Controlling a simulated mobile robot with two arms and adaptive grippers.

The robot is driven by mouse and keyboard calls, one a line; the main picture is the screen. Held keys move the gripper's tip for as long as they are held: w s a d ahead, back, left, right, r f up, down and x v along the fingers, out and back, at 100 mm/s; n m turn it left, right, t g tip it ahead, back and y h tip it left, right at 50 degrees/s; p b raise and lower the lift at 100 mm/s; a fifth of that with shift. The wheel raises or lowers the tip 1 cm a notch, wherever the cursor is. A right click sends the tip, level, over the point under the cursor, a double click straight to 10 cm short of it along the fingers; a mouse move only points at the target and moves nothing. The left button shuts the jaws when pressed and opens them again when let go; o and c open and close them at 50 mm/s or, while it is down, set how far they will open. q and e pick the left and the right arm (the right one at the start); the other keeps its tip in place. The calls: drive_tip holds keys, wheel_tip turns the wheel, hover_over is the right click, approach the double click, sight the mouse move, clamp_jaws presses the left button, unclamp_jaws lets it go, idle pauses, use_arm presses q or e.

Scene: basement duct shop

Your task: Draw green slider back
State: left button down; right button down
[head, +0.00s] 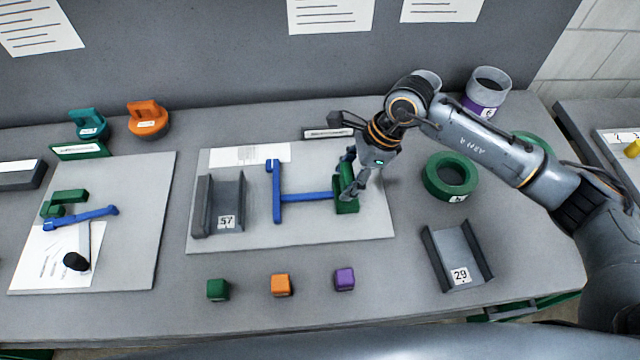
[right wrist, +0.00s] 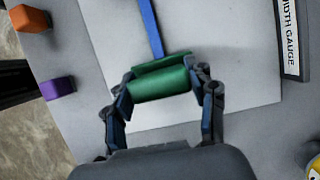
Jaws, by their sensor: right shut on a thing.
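The green slider (head: 347,206) sits at the right end of a blue T-shaped bar (head: 305,197) on a pale grey board (head: 330,233). My right gripper (head: 351,178) reaches down over the slider and is shut on it. In the right wrist view the green slider (right wrist: 162,86) lies crosswise between the two fingers of the gripper (right wrist: 166,78), with the blue bar (right wrist: 151,28) running away from it. The fingers hide part of the slider in the head view. My left gripper is not in view.
A grey channel marked 57 (head: 236,205) stands at the board's left; another marked 29 (head: 457,254) is at right. A green ring (head: 431,188) lies right of the gripper. Green (head: 217,289), orange (head: 281,285) and purple (head: 344,279) cubes line the front.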

drive_tip(key=shift+d, duration=0.4)
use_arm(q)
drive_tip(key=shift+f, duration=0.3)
use_arm(e)
drive_tip(key=shift+a, duration=0.1)
drive_tip(key=c, duration=0.8)
unclamp_jaws()
drive_tip(key=shift+c, duration=0.2)
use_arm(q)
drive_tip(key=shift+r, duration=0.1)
use_arm(e)
drive_tip(key=o, duration=0.4)
drive_tip(key=shift+d, duration=0.2)
